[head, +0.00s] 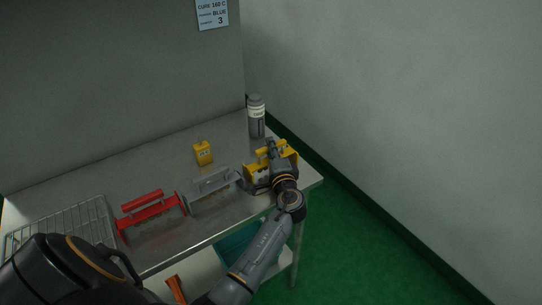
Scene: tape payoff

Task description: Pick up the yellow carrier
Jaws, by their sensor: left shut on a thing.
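The yellow carrier (290,147) is at the right end of the metal table, partly hidden behind my left gripper. My left gripper (264,164) is over the carrier and shut on it. Yellow parts show on both sides of the gripper. I cannot tell whether the carrier touches the tabletop or is slightly raised. My right gripper is not in view.
A grey carrier (212,192) and a red carrier (150,212) stand left of the yellow one. A small yellow box (203,153) and a grey bottle (256,118) stand behind. A wire rack (65,222) lies at left. A teal bin (236,248) is below the tabletop.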

